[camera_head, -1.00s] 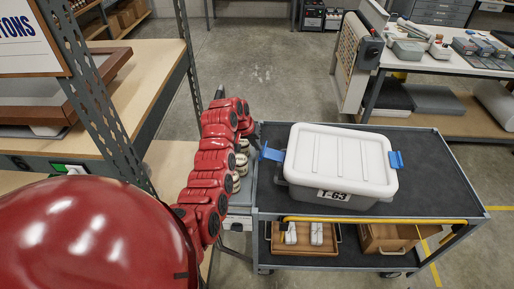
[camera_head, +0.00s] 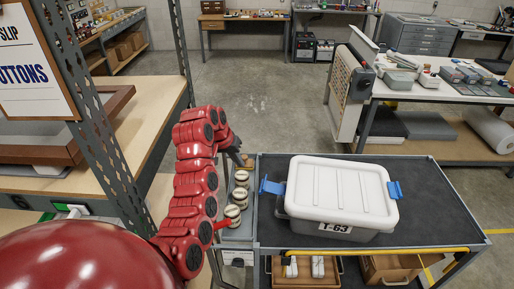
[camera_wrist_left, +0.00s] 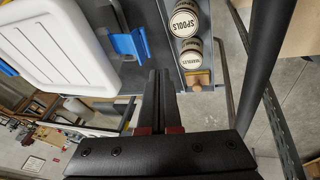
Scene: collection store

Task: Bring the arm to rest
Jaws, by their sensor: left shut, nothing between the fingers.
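My left arm, red with black joints, reaches up and bends over beside the cart in the head view. Its black gripper (camera_head: 244,160) hangs above the grey side tray at the cart's left edge. In the left wrist view its two dark fingers (camera_wrist_left: 158,82) are together and empty, apart from the tins and the box. The white-lidded grey box (camera_head: 338,195), marked T-63, sits closed on the cart top (camera_head: 425,200), right of the gripper. My right gripper is not in view.
Several round labelled tins (camera_head: 237,195) stand in the side tray, including one marked SPOOLS (camera_wrist_left: 184,22). A metal shelf post (camera_head: 112,120) stands close on the left. A worktable (camera_head: 440,95) stands at the back right. Open floor (camera_head: 265,90) lies beyond the cart.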

